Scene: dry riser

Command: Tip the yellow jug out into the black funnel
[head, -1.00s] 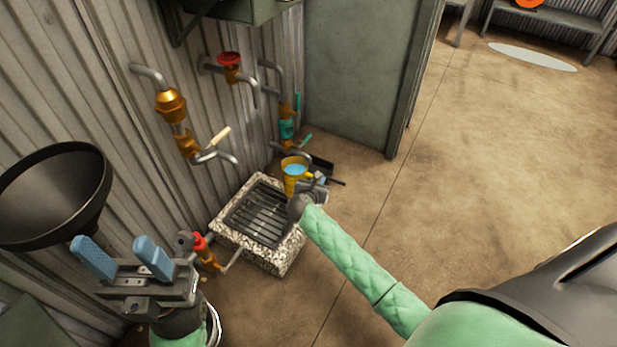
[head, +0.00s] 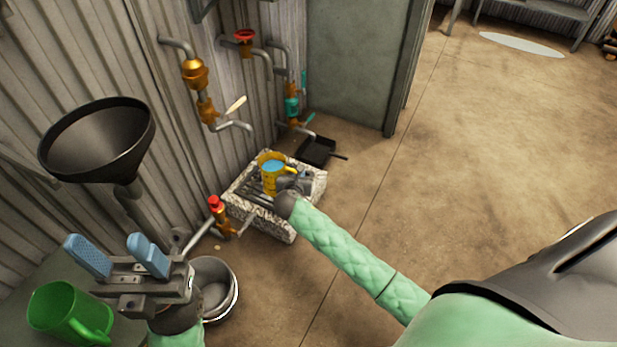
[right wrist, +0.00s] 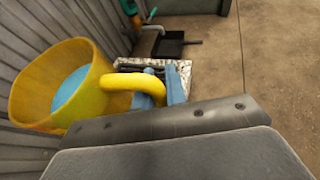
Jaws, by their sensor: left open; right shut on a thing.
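The yellow jug (head: 267,180) holds blue liquid and is upright or nearly so, in front of the grated stone drain in the head view. My right gripper (head: 300,180) is shut on the jug's handle, which shows close up in the right wrist view (right wrist: 135,88). The black funnel (head: 97,140) stands on a pipe by the corrugated wall at the left, well apart from the jug. My left gripper (head: 118,257) is open and empty, below the funnel in the picture.
A green mug (head: 70,315) and a metal pot (head: 213,287) are at the lower left near my left gripper. Pipes with valves (head: 195,75) run along the wall. The stone drain (head: 310,190) and a black pan (head: 318,150) lie on the floor.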

